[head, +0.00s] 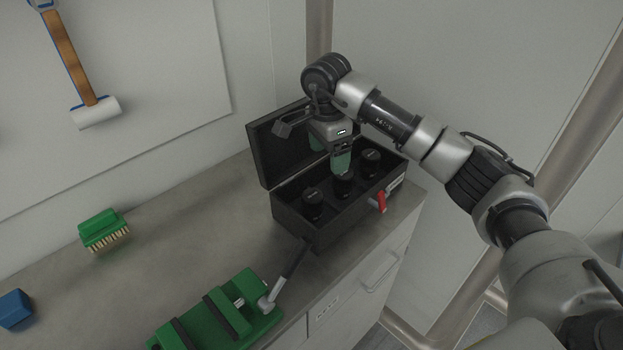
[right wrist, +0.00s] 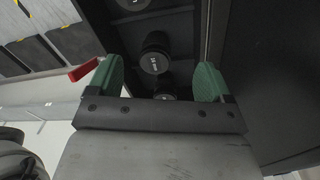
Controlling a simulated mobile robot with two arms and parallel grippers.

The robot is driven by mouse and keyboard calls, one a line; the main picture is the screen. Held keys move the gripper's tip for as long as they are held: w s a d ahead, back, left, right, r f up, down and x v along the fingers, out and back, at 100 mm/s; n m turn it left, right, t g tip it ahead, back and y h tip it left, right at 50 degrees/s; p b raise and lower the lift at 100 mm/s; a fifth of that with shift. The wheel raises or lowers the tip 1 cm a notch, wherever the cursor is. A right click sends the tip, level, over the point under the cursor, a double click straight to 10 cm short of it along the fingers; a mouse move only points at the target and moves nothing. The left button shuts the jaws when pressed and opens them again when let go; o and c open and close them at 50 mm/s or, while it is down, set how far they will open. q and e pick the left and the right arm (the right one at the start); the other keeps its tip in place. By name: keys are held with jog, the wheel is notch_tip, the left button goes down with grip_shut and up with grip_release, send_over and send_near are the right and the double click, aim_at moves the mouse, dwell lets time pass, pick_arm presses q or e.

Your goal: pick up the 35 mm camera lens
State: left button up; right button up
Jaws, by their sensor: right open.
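An open black case (head: 326,236) holds three black lenses in a row: a left lens (head: 312,204), a middle lens (head: 343,186) and a right lens (head: 370,161). My right gripper (head: 331,152), with green fingertips, points down over the case, just above the middle lens. It is open and empty. In the right wrist view one lens (right wrist: 155,60) shows between the open fingers (right wrist: 160,80), a second (right wrist: 165,95) is partly hidden by the gripper body, and a third (right wrist: 131,4) is at the top edge. The printing on their caps is too small to read surely. My left gripper is not in view.
The case lid (head: 277,145) stands open at the back left. A red tag (head: 382,201) sticks out at the case's right front. A green vise (head: 225,312) with a grey handle is in front of the case. A green brush (head: 103,231) and blue block (head: 15,309) lie left. The counter between is clear.

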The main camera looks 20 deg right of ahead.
aim_at(313, 195)
jog(key=s+a+n+p, duration=0.1)
jog(key=s+a+r+n+p, duration=0.1)
jog(key=s+a, duration=0.1)
jog(key=s+a+n+p, duration=0.1)
jog(key=a+p, duration=0.1)
jog(key=shift+s+a+r+y, duration=0.15)
jog(key=shift+s+r+y, duration=0.15)
jog(key=shift+r, duration=0.1)
jog(key=shift+s+a+f, duration=0.15)
jog(key=shift+f, duration=0.1)
notch_tip(313, 195, down, 6)
jog(key=shift+r+p, duration=0.25)
jog(key=shift+p, duration=0.4)
jog(key=f, duration=0.1)
jog(key=f+p, duration=0.2)
jog(key=f, duration=0.1)
jog(key=shift+w, duration=0.35)
jog(key=shift+d+f, duration=0.2)
jog(key=shift+f, duration=0.45)
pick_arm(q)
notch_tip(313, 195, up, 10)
pick_arm(e)
jog(key=c, duration=1.1)
